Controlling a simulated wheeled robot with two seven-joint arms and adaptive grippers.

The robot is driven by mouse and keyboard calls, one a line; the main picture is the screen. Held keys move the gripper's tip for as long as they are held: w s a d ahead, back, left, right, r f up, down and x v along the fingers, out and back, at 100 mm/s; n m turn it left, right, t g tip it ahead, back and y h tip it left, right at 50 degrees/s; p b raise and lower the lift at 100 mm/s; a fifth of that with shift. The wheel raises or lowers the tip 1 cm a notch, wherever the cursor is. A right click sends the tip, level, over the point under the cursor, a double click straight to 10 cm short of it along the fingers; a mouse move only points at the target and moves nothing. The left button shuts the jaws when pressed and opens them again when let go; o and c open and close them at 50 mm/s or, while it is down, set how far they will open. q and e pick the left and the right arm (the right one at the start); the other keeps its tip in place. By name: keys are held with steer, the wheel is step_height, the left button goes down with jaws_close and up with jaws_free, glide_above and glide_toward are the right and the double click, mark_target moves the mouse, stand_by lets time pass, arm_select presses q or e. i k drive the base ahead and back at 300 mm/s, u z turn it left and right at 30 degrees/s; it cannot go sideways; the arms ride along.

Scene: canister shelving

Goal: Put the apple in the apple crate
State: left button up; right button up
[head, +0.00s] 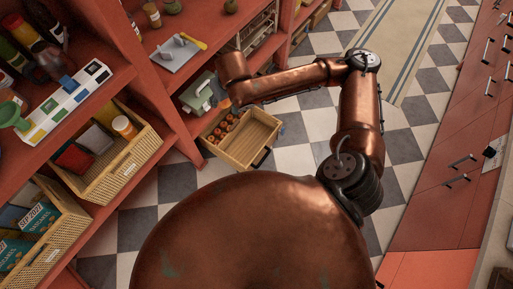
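A light wooden crate (262,130) stands low beside the red shelving, with a dark handle on its near right side. Several small orange-red round fruits (221,128), possibly apples, lie along its left side; the rest of its bottom is bare. I cannot tell a separate loose apple. A small round greenish thing (231,6) sits on a shelf at the top, too small to name surely. My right arm reaches across from the right and ends beside the shelving, above and behind the crate. Its gripper fingers do not show. My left gripper does not show clearly.
A grey tray (178,54) with a yellow-handled tool sits on a shelf. The checkered floor (295,160) is clear right of the crate; red drawers (440,150) line the right.

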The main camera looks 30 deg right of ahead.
mark_target(253, 146)
steer(key=z, duration=0.9)
steer(key=i, duration=0.95)
steer(key=u, duration=0.1)
